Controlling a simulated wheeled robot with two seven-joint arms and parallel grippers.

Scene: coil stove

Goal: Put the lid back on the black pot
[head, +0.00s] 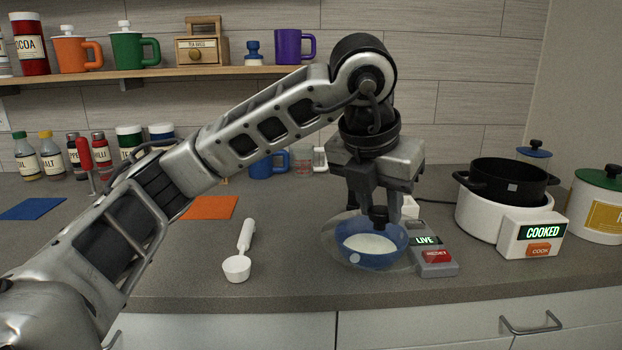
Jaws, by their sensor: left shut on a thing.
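The black pot (505,184) sits uncovered in a white cooker (482,213) at the right, with a handle showing on each side. A clear glass lid (329,243) with a black knob (379,216) is in front of my left gripper's arm, over a blue bowl (371,259) of white contents. My left gripper (380,207) points down and is shut on the lid's knob. I cannot tell whether the lid touches the bowl. My right gripper is not in view.
The cooker's panel reads COOKED above an orange button (539,249). A grey device with a LIVE display and red button (437,256) is beside the bowl. A white scoop (238,262) lies left. A green-lidded canister (598,205) stands far right. Counter between scoop and bowl is clear.

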